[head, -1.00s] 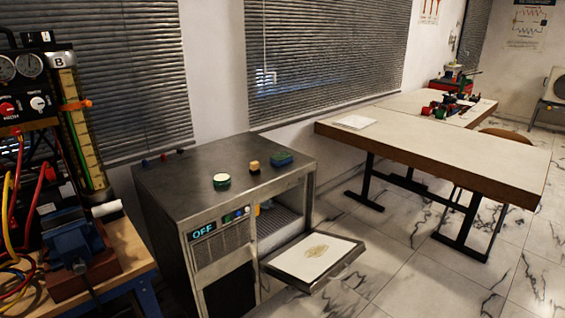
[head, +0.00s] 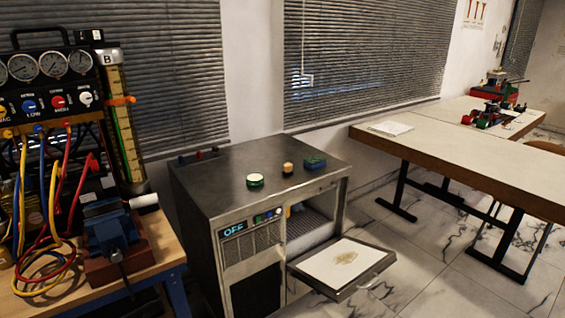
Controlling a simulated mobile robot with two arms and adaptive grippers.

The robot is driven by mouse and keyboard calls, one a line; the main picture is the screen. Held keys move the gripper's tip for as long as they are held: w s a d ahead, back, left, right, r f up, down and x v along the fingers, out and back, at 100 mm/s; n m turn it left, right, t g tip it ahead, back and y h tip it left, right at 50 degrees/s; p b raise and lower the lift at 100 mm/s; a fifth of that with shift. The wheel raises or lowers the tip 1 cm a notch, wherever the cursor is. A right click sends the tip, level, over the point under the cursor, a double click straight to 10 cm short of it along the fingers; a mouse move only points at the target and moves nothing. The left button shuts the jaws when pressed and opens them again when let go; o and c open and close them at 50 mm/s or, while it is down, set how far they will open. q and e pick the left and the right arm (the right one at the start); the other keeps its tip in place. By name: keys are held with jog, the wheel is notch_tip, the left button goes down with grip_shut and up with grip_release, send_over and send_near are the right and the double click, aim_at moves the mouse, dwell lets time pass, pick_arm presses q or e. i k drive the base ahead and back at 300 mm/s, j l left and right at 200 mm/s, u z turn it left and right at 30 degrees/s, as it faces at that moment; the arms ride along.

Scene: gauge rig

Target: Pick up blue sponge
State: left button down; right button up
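A small blue block with green on it, which looks like the blue sponge (head: 315,162), lies on top of the grey metal cabinet (head: 225,178), near its right back edge. A small orange and cream item (head: 288,168) stands just left of it. A round green item with a pale top (head: 256,181) sits further left on the same top. Neither of my grippers shows in the head view.
The cabinet's front door (head: 345,266) is folded down and sticks out to the right. A workbench with a blue vise (head: 115,235), hoses and a gauge panel (head: 50,75) stands at left. A long table (head: 480,165) is at right, with marble floor between.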

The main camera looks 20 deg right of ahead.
aim_at(314, 161)
jog(key=i+l+u, duration=0.15)
jog(key=l+u, duration=0.15)
jog(key=i+l+u, duration=0.1)
jog(key=l+u, duration=0.15)
jog(key=l, duration=0.15)
jog(key=l+u, duration=0.3)
jog(key=i+l, duration=0.05)
jog(key=l, duration=0.05)
